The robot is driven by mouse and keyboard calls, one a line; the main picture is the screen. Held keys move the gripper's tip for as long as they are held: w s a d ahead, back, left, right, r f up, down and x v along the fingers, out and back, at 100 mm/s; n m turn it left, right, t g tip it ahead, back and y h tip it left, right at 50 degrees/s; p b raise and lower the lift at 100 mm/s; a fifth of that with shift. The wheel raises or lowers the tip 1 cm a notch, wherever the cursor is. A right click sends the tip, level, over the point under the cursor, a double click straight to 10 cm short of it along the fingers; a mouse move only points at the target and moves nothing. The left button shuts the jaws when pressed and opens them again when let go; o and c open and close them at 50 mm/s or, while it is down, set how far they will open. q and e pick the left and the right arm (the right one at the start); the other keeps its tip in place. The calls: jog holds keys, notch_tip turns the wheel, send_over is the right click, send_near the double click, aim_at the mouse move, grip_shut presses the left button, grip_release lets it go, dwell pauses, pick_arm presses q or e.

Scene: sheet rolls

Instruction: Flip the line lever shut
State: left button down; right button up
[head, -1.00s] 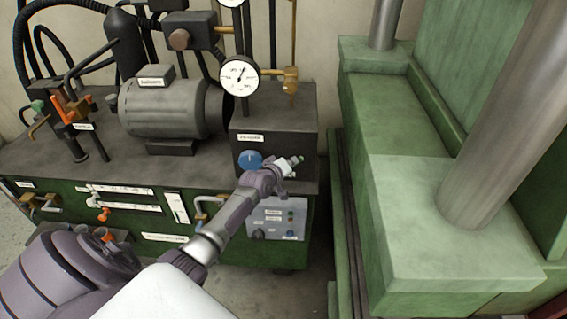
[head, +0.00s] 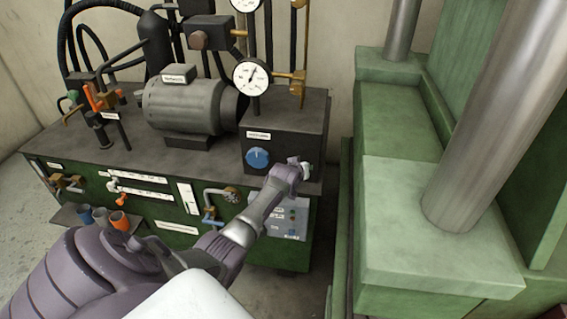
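I cannot tell for certain which lever is the line lever. A blue lever (head: 211,217) hangs on a grey pipe at the front of the green power unit, left of my forearm. An orange-handled lever (head: 93,97) stands on the unit's top at the left, and a small brass valve (head: 70,183) sits at the left front. My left gripper (head: 305,166) is at the right front of the dark block, just right of the blue round knob (head: 257,158). It is small and seen from behind, so its opening and any contact are unclear. My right gripper is not in view.
A grey motor (head: 185,108) and a pressure gauge (head: 251,76) stand on the unit. A pale control panel (head: 290,222) is partly behind my forearm. Small coloured cups (head: 119,221) sit on a low shelf. A large green press (head: 430,225) stands close on the right.

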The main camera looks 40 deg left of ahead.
pick_arm(q)
jog(key=shift+w+d+f, duration=0.2)
jog(key=shift+d+f, duration=0.05)
jog(key=shift+f, duration=0.3)
jog(key=shift+b, duration=0.3)
jog(key=s+d+r+p, duration=0.3)
jog(key=s+d+r, duration=0.1)
jog(key=s+r, duration=0.4)
jog(key=shift+d+r, duration=0.25)
jog(key=shift+r, duration=0.4)
jog(key=shift+w, duration=0.1)
